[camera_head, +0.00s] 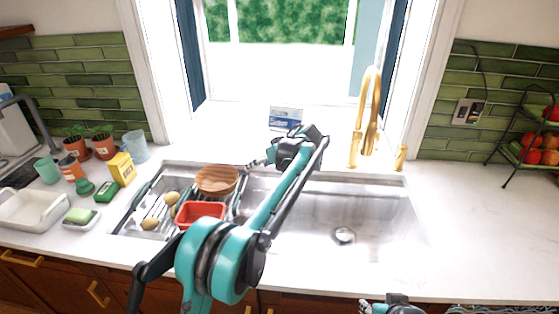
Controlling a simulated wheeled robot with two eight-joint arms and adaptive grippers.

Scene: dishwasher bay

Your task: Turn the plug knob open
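The steel sink (390,215) is in the middle of the counter, with a round drain (343,235) in its floor. I cannot pick out a plug knob; the back rim is partly hidden behind my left arm. My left arm reaches across the sink, and its gripper (257,163) points left at the back rim, just right of a round wooden board. Its fingers are small and dark, and I cannot tell whether they are open or touching anything. My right gripper (370,306) shows only in part at the bottom edge, in front of the counter.
A gold faucet (368,115) and a small gold fixture (400,157) stand behind the sink. A rack at the sink's left holds the wooden board (217,180), a red container (201,213) and potatoes. A blue-white box (285,118) stands by the window. The right counter is largely clear.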

